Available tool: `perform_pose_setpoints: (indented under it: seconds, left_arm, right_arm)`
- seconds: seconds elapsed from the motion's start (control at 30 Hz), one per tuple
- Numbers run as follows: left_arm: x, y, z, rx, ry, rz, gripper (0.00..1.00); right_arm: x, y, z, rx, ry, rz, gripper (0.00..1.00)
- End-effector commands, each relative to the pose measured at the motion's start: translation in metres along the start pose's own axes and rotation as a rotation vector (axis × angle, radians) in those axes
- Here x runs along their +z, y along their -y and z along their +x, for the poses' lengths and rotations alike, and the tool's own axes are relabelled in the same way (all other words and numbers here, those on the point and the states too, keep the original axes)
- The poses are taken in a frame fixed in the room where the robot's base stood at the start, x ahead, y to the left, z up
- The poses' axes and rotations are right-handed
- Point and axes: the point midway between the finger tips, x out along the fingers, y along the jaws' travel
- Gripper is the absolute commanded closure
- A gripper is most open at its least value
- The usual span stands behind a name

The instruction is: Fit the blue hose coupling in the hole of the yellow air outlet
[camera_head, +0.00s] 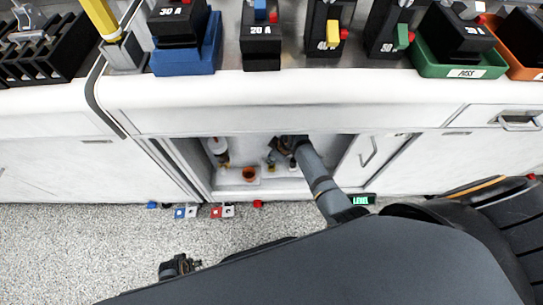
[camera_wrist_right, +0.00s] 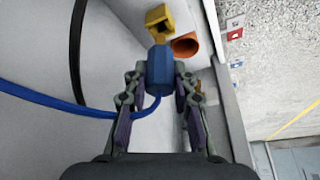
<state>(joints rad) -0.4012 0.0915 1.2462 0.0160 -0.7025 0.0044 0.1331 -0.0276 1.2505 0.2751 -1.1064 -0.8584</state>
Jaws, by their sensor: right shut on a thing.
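The blue hose coupling (camera_wrist_right: 160,70) is between the fingers of my right gripper (camera_wrist_right: 160,85), which is shut on it. A blue hose (camera_wrist_right: 50,99) runs from the coupling toward the left. The yellow air outlet (camera_wrist_right: 159,18) is just beyond the coupling's far end in the right wrist view. The coupling's end points at it; the hole is hidden, and I cannot tell whether they touch. In the head view, my right gripper (camera_head: 283,148) reaches into the open cabinet and hides the coupling. My left gripper (camera_head: 178,267) is low at the left, above the floor, small and dark.
An orange cup-like part (camera_wrist_right: 186,46) is close to the right of the outlet. A black cable (camera_wrist_right: 77,50) hangs at the left. The cabinet opening has a wall at each side. Breakers and trays, including a green tray (camera_head: 462,70), stand on the counter above.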

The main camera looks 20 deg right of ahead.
Motion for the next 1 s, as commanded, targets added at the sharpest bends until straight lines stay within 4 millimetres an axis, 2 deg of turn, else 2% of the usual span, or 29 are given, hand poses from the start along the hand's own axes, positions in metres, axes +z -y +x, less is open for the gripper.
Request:
perform_pose_setpoints:
  seconds: [0.4, 1.0]
  left_arm:
    - [0.0, 0.0, -0.003, 0.0, 0.0, 0.0, 0.46]
    - [0.001, -0.001, 0.007, 0.0, 0.0, 0.0, 0.46]
  right_arm:
    - [0.0, 0.0, 0.0, 0.001, 0.0, 0.0, 1.0]
    - [0.006, 0.0, 0.014, 0.001, 0.0, 0.0, 1.0]
